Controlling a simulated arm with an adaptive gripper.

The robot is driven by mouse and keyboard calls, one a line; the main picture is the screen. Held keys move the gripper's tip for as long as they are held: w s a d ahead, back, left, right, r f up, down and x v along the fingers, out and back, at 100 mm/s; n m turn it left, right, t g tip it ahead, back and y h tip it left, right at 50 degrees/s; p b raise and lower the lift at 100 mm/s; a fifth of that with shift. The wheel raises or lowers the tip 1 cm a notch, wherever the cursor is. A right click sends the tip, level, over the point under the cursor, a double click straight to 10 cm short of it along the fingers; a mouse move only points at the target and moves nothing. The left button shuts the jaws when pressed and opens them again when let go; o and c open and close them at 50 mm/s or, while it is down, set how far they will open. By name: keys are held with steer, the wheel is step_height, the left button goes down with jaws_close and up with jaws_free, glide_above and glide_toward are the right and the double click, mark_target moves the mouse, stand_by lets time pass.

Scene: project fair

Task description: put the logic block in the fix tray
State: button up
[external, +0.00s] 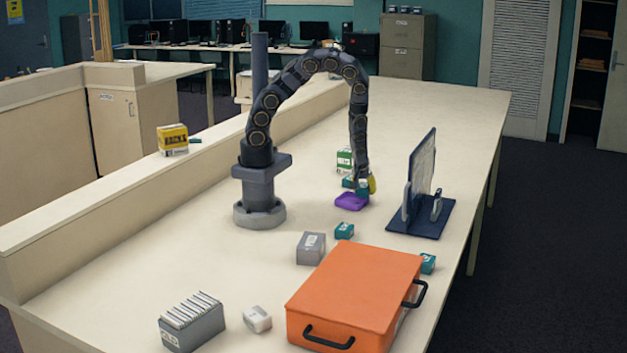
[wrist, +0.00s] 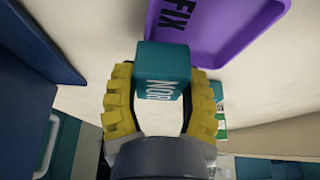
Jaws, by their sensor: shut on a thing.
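My gripper (wrist: 163,80) has yellow ridged fingers, shut on a teal logic block (wrist: 163,68) with lettering that reads "NOR". In the external view the gripper (external: 363,184) points down, with the teal block (external: 362,191) at its tip. The purple fix tray (external: 351,202) lies on the table just beside and below the block. In the wrist view the tray (wrist: 220,42), marked "FIX", is ahead of the block and to its right. The block appears outside the tray's rim; its exact height is hard to tell.
A blue stand with an upright panel (external: 421,185) is right of the gripper. A green-and-white box (external: 344,160) stands behind. An orange case (external: 355,292), a grey box (external: 311,248) and other teal blocks (external: 344,231) are in front. Bare table lies left of the tray.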

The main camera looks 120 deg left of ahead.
steer(key=shift+f, duration=0.15)
steer(key=o, duration=1.1)
steer(key=shift+c, duration=0.2)
steer(key=shift+r, duration=0.35)
steer(key=v, duration=1.1)
steer(key=shift+d+r, duration=0.25)
steer(key=shift+r, duration=0.05)
steer(key=shift+d, duration=0.1)
